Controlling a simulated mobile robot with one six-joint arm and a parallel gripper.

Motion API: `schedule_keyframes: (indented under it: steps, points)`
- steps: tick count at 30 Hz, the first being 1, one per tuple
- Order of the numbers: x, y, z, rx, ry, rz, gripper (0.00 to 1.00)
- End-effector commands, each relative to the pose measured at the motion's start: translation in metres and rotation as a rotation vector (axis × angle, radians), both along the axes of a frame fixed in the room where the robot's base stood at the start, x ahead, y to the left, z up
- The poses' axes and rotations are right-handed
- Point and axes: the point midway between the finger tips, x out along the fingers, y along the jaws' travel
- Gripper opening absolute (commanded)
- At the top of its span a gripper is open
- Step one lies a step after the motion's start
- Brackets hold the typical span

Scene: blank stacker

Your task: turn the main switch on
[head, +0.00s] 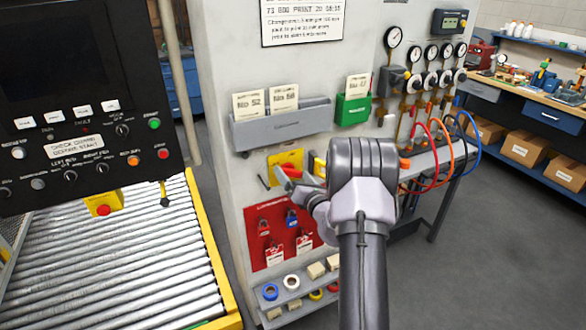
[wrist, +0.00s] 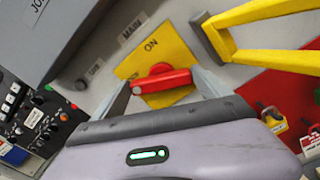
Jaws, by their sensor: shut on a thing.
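The main switch is a red handle (wrist: 161,80) on a yellow plate (wrist: 178,47), with "ON" printed on the plate and a "MAIN" label beside it. In the wrist view my gripper (wrist: 165,83) has one finger at each end of the red handle and is shut on it. The handle lies askew to the plate's edges.
A yellow bar handle (wrist: 268,12) stands out close to the right of the switch. A dark knob (wrist: 80,85) is at the left. A red lockout board (head: 258,235) hangs below, and a grey card holder (head: 283,123) is above. Hoses and gauges are at the right.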

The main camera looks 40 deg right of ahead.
Motion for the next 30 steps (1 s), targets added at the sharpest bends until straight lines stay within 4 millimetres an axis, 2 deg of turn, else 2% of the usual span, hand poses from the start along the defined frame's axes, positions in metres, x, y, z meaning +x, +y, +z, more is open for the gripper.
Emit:
schedule_keyframes:
  steps: [2, 30]
  points:
    - [-0.0003, -0.0004, 0.0042, 0.07, -0.016, 0.0, 0.46]
    - [-0.0013, -0.0042, -0.0015, 0.889, -0.212, -0.001, 0.46]
